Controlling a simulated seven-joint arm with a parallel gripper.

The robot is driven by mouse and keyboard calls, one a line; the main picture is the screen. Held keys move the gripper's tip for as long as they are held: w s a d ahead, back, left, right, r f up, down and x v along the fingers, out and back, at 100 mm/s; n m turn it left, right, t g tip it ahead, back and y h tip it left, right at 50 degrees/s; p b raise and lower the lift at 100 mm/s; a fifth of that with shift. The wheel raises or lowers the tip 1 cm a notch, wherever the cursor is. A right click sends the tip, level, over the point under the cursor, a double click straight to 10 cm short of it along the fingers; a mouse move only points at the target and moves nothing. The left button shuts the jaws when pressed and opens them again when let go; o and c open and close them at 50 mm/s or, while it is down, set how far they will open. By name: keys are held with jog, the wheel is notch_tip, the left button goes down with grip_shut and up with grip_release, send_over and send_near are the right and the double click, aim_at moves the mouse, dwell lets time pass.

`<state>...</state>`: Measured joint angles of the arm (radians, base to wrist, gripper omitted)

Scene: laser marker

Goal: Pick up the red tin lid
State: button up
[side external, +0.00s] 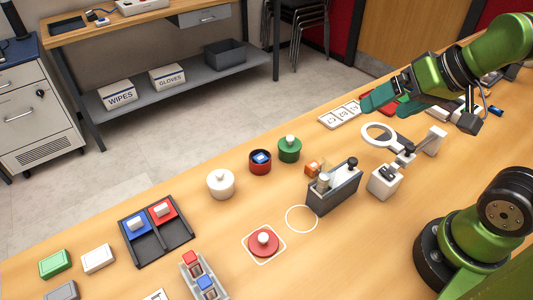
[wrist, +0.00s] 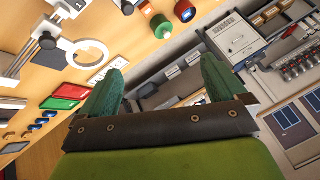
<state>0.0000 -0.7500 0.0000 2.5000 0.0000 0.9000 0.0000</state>
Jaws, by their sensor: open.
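The red tin lid (side external: 263,243), a flat red disc with a pale knob, lies knob up inside a white outlined square near the front of the bench. The open red tin (side external: 260,162) stands farther back with a blue item inside. My gripper (side external: 385,101) is at the upper right of the side view, raised above the bench and far from the lid. Its two teal fingers are apart with nothing between them, and they also show in the wrist view (wrist: 162,62). I cannot make out the red lid in the wrist view.
A white lidded tin (side external: 221,185) and green lidded tin (side external: 290,151) flank the red tin. A grey block holder (side external: 334,190) and a ring magnifier (side external: 380,135) stand between gripper and lid. A dark divided tray (side external: 157,232) lies left. A white circle marking is bare.

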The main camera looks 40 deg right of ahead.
jog(key=n+g+h, duration=0.1)
jog(key=g+h, duration=0.1)
jog(key=g, duration=0.5)
send_over(263, 236)
jog(key=f, duration=1.8)
jog(key=shift+w+f, duration=0.2)
jog(key=shift+f, duration=0.2)
jog(key=shift+s+f, duration=0.2)
jog(key=shift+f, duration=2.55)
